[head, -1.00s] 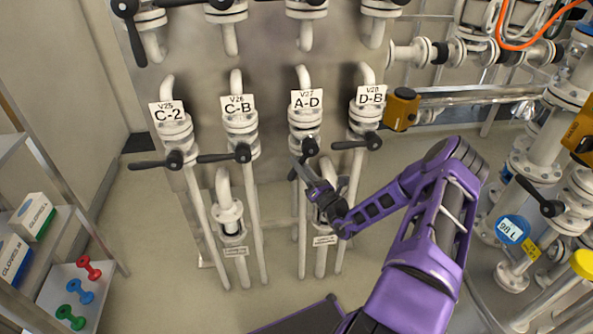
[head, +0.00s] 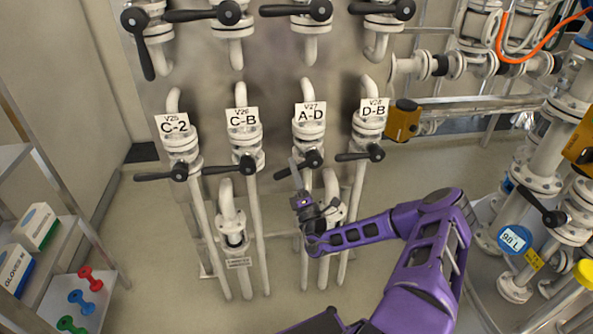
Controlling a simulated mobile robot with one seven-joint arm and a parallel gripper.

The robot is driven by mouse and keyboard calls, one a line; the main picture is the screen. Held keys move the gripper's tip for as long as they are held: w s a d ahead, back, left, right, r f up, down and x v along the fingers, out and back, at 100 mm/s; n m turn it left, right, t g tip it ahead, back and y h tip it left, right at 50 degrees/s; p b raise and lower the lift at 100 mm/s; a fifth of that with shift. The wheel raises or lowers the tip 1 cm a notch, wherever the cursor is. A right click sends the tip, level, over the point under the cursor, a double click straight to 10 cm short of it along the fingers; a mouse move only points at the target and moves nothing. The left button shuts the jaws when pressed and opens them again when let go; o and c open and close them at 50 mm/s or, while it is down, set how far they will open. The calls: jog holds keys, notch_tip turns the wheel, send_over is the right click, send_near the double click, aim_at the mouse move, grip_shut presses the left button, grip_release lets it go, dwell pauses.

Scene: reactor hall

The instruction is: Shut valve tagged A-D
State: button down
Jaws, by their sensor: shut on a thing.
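The valve tagged A-D (head: 309,112) is in the second row of pipes, third from the left. Its black lever (head: 283,173) runs left from the hub (head: 314,159) and slants a little downward, nearly crosswise to the white pipe. My gripper (head: 296,170) is shut on this lever, left of the hub, reaching up from below. The fingers hide part of the lever, and their exact contact is small in the view.
Neighbouring valves C-B (head: 243,117) and D-B (head: 372,108) stand close on either side, their levers lying crosswise to the left. Valve C-2 (head: 175,125) is further left. A shelf (head: 60,255) is at the left.

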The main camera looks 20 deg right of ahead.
jog(key=shift+w+a+r+m+h+p, duration=0.15)
jog(key=shift+r+m+h, duration=0.35)
jog(key=shift+m+h, duration=0.5)
jog(key=shift+s+a+r+m+h+p, duration=0.15)
jog(key=shift+r+m+h, duration=0.45)
jog(key=shift+m, duration=0.65)
jog(key=shift+w+a+r+m+h+p, duration=0.1)
jog(key=shift+r+m+h+p, duration=0.2)
jog(key=shift+m+h, duration=0.8)
jog(key=shift+r, duration=0.1)
jog(key=c, duration=0.9)
grip_release()
jog(key=shift+c, duration=0.2)
jog(key=shift+d+m, duration=0.1)
jog(key=shift+m, duration=0.15)
jog(key=shift+f, duration=0.2)
jog(key=shift+s+f, duration=0.1)
jog(key=shift+s, duration=0.1)
jog(key=b+v, duration=0.1)
jog(key=v, duration=1.6)
jog(key=shift+r, duration=0.3)
jog(key=shift+s, duration=0.15)
